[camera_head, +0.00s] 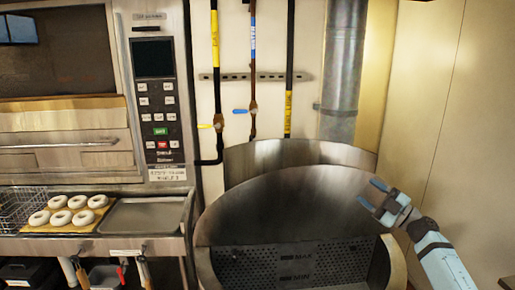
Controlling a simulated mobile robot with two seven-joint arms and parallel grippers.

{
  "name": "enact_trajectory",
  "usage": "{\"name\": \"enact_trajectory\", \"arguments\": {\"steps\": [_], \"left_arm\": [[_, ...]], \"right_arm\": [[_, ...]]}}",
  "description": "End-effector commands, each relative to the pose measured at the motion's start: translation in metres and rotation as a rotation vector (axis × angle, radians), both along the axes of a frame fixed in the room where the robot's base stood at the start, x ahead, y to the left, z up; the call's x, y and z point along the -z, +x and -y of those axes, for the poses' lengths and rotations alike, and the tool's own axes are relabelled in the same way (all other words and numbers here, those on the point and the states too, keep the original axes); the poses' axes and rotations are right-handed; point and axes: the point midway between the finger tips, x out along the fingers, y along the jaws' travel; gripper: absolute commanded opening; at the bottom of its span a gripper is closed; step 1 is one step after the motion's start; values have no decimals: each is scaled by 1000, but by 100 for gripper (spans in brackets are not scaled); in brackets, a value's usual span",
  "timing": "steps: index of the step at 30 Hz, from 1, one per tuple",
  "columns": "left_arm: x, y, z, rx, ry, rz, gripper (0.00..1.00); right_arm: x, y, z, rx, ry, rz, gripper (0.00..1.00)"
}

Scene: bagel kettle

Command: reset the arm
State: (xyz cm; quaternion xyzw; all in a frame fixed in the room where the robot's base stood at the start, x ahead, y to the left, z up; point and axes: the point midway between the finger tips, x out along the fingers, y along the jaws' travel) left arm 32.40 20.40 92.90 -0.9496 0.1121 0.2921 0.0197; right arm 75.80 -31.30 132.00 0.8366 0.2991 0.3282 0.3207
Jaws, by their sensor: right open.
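My right gripper (372,194) is at the right of the head view, on the end of my light blue right arm. Its jaws are open and I see nothing between them. It is over the right part of the large metal kettle (225,205), near its right rim. My left gripper is not in view.
Several pale bagels (61,219) lie on a board on the counter at the left, next to a wire basket (14,212) and an empty metal tray (145,216). An oven with a control panel (154,100) stands behind. Pipes (252,65) run down the wall.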

Motion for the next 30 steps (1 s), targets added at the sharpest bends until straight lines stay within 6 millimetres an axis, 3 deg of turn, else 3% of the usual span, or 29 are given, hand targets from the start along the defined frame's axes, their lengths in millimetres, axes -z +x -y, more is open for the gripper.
{"name": "enact_trajectory", "arguments": {"steps": [2, 5, 9, 15, 19, 26, 30], "left_arm": [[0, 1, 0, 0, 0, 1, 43], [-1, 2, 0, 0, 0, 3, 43], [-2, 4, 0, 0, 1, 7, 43], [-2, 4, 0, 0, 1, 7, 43], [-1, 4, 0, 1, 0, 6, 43], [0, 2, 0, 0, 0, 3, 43], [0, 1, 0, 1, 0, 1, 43]], "right_arm": [[-15, 17, 28, 180, 133, 17, 52], [-18, 36, 65, 401, 264, -32, 52], [-1, 52, 103, 623, 358, -176, 52], [39, 62, 128, 796, 392, -428, 52], [73, 60, 129, 843, 372, -592, 52], [154, 12, 86, 802, 339, -677, 52], [210, -32, 56, 772, 322, -751, 52]]}}
